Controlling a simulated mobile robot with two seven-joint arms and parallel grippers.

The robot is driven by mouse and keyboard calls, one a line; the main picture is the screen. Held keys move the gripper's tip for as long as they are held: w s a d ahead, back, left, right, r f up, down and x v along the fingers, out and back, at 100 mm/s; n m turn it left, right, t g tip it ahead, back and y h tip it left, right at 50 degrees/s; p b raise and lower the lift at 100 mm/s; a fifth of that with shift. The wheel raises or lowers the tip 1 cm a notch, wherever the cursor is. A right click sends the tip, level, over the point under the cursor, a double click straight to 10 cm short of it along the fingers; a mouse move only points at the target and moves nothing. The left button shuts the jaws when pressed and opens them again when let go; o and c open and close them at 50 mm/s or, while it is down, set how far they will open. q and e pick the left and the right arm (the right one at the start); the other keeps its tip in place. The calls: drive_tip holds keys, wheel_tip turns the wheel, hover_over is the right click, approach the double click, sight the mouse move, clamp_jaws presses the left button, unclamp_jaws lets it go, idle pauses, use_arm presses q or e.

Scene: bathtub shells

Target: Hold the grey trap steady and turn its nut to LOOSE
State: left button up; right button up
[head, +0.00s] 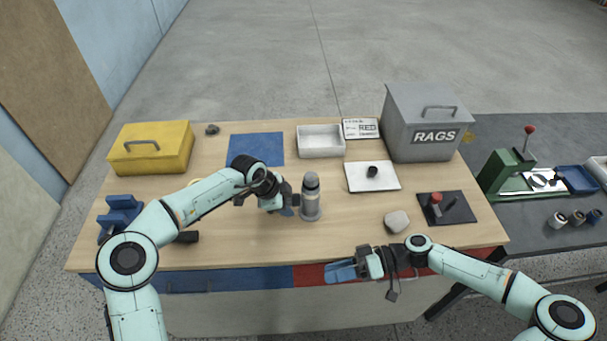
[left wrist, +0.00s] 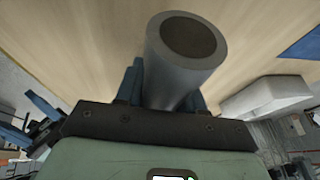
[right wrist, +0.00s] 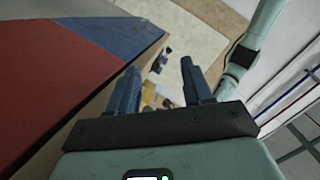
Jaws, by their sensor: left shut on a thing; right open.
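The grey trap (head: 311,198) stands upright near the middle of the table, with a darker round top and a wider foot at the table surface. My left gripper (head: 295,201) reaches it from the left and is shut on its body. In the left wrist view the trap (left wrist: 185,60) shows as a grey cylinder with a dark round end, between the blue fingers. Marks on the nut are too small to read. My right gripper (head: 342,271) is open and empty at the front edge of the table, right of and nearer than the trap. Its open fingers (right wrist: 155,88) also show in the right wrist view.
A white tray (head: 320,153), a white board (head: 388,185) with a dark knob and a grey RAGS box (head: 425,150) stand behind and right. A pale stone (head: 396,221) lies right of the trap. A yellow box (head: 150,160) stands back left. Bare tabletop lies before the trap.

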drive_tip(key=w+d+r+n, duration=0.2)
drive_tip(key=d+r, duration=0.1)
drive_tip(key=r, duration=0.1)
drive_tip(key=n+t+y, duration=0.2)
drive_tip(key=n+t, duration=0.2)
drive_tip(key=t, duration=0.3)
approach(309, 176)
drive_tip(key=x, duration=1)
drive_tip(key=shift+f, duration=0.1)
drive_tip(key=shift+x, duration=0.75)
drive_tip(key=shift+c, duration=0.3)
drive_tip(key=c, duration=0.6)
